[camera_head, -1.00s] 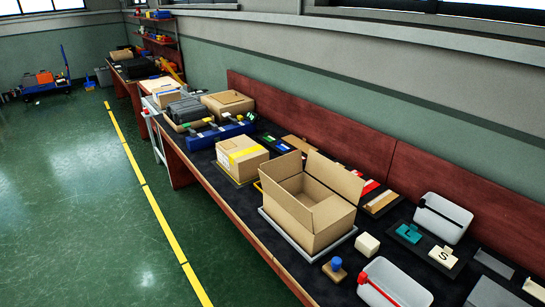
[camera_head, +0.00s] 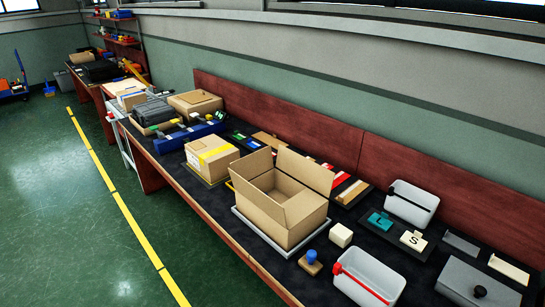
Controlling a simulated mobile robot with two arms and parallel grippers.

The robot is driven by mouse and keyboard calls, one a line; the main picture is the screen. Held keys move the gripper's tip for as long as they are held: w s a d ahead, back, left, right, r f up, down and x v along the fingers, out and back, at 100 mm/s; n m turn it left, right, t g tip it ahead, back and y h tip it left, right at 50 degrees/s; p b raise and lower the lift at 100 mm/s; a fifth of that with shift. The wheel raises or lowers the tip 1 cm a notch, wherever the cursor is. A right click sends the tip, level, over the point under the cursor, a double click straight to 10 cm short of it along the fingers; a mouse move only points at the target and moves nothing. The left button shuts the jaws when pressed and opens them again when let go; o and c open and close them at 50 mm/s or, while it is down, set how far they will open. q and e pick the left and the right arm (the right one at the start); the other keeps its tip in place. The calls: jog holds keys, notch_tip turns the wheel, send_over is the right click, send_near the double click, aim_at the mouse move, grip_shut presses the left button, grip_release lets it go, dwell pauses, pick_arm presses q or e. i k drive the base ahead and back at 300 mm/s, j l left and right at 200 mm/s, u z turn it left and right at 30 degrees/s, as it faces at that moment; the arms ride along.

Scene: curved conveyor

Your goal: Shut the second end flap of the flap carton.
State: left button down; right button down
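The flap carton (camera_head: 272,222) is a brown cardboard box standing open on a grey tray (camera_head: 240,217) on the dark bench top. One end flap (camera_head: 251,166) stands up at its left end. A long flap (camera_head: 306,168) stands up and leans outward along the back. A further flap or wall panel (camera_head: 306,208) shows at the right end; I cannot tell its exact angle. The inside of the carton shows and looks empty. Neither of my grippers is in view.
A taped closed carton (camera_head: 211,158) stands left of the flap carton. A white cube (camera_head: 341,235), a blue-knobbed block (camera_head: 311,262) and a clear bin with a red handle (camera_head: 368,278) stand at its right. Green floor (camera_head: 60,220) is clear in front of the bench.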

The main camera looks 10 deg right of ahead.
aim_at(253, 165)
jog(key=i+j+z, duration=0.25)
jog(key=z, duration=0.2)
jog(key=i+j+z, duration=0.2)
jog(key=j+z, duration=0.3)
jog(key=l, duration=0.1)
